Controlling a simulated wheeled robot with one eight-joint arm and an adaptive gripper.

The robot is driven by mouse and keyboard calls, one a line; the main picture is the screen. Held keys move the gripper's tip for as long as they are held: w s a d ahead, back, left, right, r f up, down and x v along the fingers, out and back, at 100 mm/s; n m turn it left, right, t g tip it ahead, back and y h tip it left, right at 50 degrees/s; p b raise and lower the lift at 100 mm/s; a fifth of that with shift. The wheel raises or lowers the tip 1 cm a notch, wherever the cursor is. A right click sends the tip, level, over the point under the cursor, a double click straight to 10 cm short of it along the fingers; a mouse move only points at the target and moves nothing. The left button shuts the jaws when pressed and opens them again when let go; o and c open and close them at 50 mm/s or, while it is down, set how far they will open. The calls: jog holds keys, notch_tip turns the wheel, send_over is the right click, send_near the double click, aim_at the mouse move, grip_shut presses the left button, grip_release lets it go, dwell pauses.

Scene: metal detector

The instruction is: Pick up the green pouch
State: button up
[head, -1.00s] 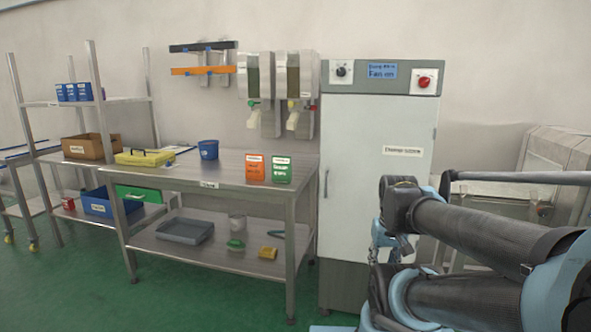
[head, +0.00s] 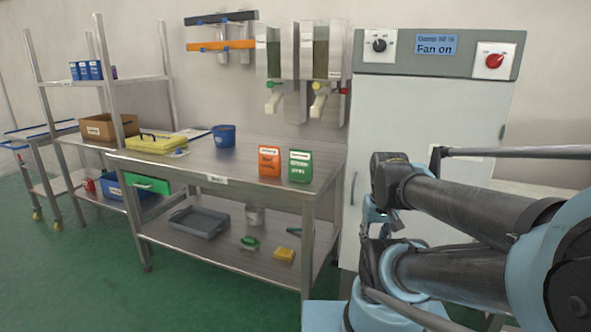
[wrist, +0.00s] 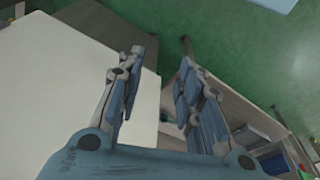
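The green pouch (head: 300,166) stands upright on the steel table top, near its right end. It has a white label and is right of an orange pouch (head: 269,161), with a small gap between them. My gripper (wrist: 158,85) shows in the wrist view with its two blue fingers spread apart and nothing between them. In the head view my arm is at the right, in front of the white cabinet, well apart from the pouch. I cannot make out the green pouch in the wrist view.
The steel table (head: 222,168) also bears a blue cup (head: 224,136) and a yellow box (head: 156,144). Its lower shelf holds a grey tray (head: 199,223). The white cabinet (head: 418,128) stands right of the table. Green floor (head: 200,285) in front of the table is clear.

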jog(key=shift+o, duration=0.3)
jog(key=shift+w+a, duration=0.1)
jog(key=o, duration=0.4)
jog(key=shift+s+r, duration=0.2)
jog(key=o, duration=0.9)
jog(key=shift+w+a+r, duration=0.15)
jog(key=shift+w+r, duration=0.05)
jog(key=shift+r, duration=0.45)
jog(key=shift+w+a+r, duration=0.1)
jog(key=shift+w+r, duration=0.1)
jog(key=shift+r, duration=0.4)
jog(key=shift+o, duration=1)
jog(key=shift+m, duration=0.3)
jog(key=w+r, duration=0.1)
jog(key=r, duration=0.1)
jog(key=w+a+r, duration=0.1)
jog(key=w+r, duration=0.1)
jog(key=shift+w+r, duration=0.2)
jog(key=shift+r, duration=0.05)
notch_tip(320, 180, up, 21)
jog(key=m+g, duration=0.2)
jog(key=m, duration=0.1)
send_over(301, 163)
jog(key=w, duration=0.2)
notch_tip(301, 163, down, 17)
jog(key=shift+s+a+r, duration=0.1)
